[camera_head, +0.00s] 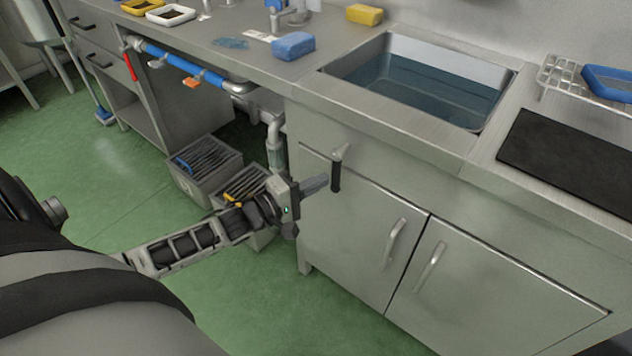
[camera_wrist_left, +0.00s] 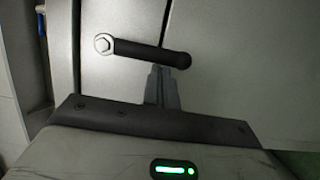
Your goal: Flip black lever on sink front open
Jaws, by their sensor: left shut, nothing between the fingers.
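The black lever (camera_head: 336,176) is on the front of the sink cabinet, below the sink (camera_head: 425,85). In the head view it hangs down from its metal pivot (camera_head: 341,152). In the left wrist view the black lever (camera_wrist_left: 145,51) runs across from the pivot bolt on the left to its rounded free end on the right. My left gripper (camera_head: 322,183) is shut and empty, its fingertips close beside the lever's lower part. In the left wrist view the fingers (camera_wrist_left: 162,84) reach the lever near its free end; I cannot tell whether they touch. My right gripper is out of view.
Two cabinet doors with metal handles (camera_head: 394,243) are below and right of the lever. Grey crates (camera_head: 205,165) stand on the floor left of the cabinet under pipes (camera_head: 185,68). A blue sponge (camera_head: 293,46) and a black mat (camera_head: 570,160) lie on the counter.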

